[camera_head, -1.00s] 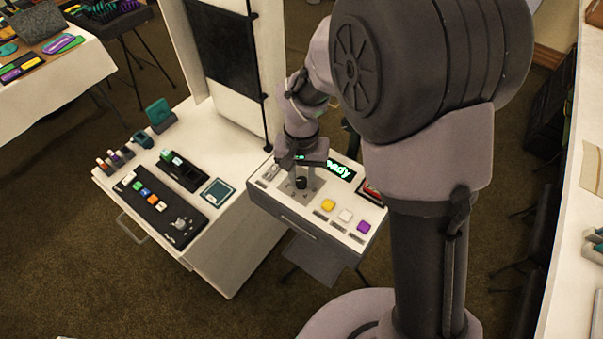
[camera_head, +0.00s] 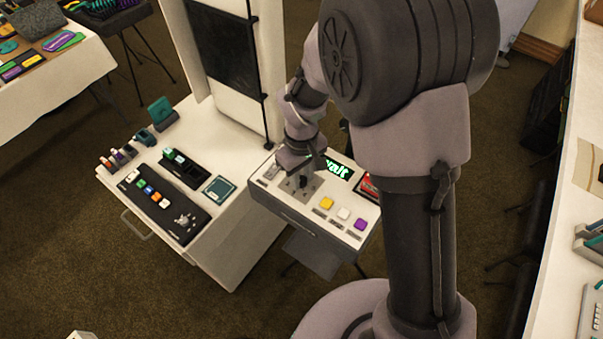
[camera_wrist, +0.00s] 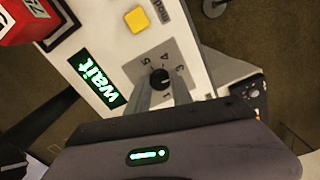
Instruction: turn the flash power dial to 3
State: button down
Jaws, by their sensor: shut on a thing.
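The flash power dial is a round black knob (camera_wrist: 160,77) on a grey plate (camera_wrist: 170,57) with printed numbers around it; 5, 4, 3 and 1 can be made out in the wrist view. My gripper (camera_wrist: 165,87) is shut on the dial, its two grey fingers reaching to the knob's near side. I cannot clearly tell which number the dial points at. In the head view my gripper (camera_head: 303,177) is over the plate and hides most of the dial. The console display (camera_wrist: 97,78) reads "wait" in green.
The console (camera_head: 309,213) carries yellow (camera_head: 326,203), white (camera_head: 343,214) and purple (camera_head: 361,224) buttons, with a red box (camera_wrist: 24,20) at its edge. A white cabinet (camera_head: 231,258) with a black button panel (camera_head: 188,221) stands to the left.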

aim_at(302, 180)
jog(key=shift+n, duration=0.4)
jog(key=c, duration=1.1)
grip_release()
jog(key=shift+r, duration=0.1)
notch_tip(302, 180, up, 17)
jog(key=p, duration=0.4)
jog(key=shift+r+p, duration=0.1)
jog(key=shift+p, duration=0.3)
